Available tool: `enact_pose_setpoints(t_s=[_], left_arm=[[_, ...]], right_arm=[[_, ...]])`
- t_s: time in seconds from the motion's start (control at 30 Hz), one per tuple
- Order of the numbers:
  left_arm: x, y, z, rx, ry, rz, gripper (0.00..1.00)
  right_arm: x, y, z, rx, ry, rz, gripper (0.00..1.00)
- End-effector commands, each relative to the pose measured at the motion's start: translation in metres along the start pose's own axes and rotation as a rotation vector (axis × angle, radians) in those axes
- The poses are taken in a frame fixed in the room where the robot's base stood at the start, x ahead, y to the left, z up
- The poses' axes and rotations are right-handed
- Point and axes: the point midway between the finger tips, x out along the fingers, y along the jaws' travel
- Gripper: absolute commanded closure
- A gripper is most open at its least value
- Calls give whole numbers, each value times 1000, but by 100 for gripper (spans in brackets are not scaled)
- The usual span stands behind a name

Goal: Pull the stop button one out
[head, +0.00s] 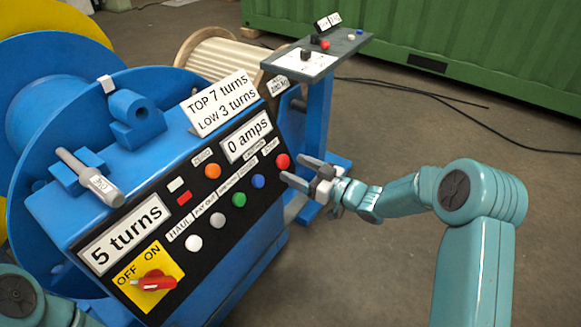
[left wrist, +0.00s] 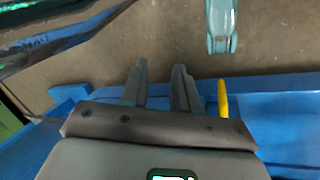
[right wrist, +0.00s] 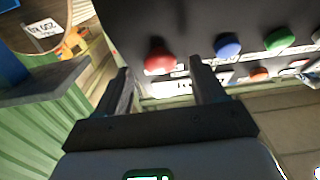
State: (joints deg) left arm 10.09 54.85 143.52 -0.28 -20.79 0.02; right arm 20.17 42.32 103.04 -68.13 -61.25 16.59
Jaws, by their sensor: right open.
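The red round button (head: 283,161) sits at the right end of the row on the black sloping panel (head: 262,205). Its label is too small to read. In the right wrist view the red button (right wrist: 158,55) stands out from the panel, between and beyond my fingers. My right gripper (head: 293,169) is open and empty, with its fingertips close to the button; I cannot tell whether they touch it. My left gripper (left wrist: 160,75) shows only in its wrist view. Its fingers are apart with nothing between them, above blue metalwork.
Blue (head: 258,181), green (head: 239,199) and white buttons continue the row. An orange button (head: 212,171) and a red-handled OFF/ON switch (head: 152,283) share the panel. A blue stand with a grey top (head: 345,45) is behind. Floor at the right is clear apart from black cable.

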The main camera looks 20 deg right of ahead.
Motion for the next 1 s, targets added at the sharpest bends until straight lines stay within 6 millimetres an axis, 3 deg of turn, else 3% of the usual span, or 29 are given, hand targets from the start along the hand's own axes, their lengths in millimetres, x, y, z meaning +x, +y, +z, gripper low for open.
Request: enact_pose_setpoints(t_s=[0.2, 0.5, 0.57, 0.7, 0.73, 1.0], left_arm=[[3, -1, 0, 0, 0, 0, 70], [3, -1, 0, 0, 0, 0, 70], [3, -1, 0, 0, 0, 0, 70], [3, -1, 0, 0, 0, 0, 70], [3, -1, 0, 0, 0, 0, 70], [3, -1, 0, 0, 0, 0, 70]], right_arm=[[24, 1, 0, -1, 0, -2, 31], [28, 3, 0, 0, -1, -2, 31], [28, 3, 0, 0, -1, -1, 47], [28, 3, 0, 0, -1, -2, 93], [28, 3, 0, 0, -1, -2, 100], [17, 4, -5, 0, -1, 0, 100]])
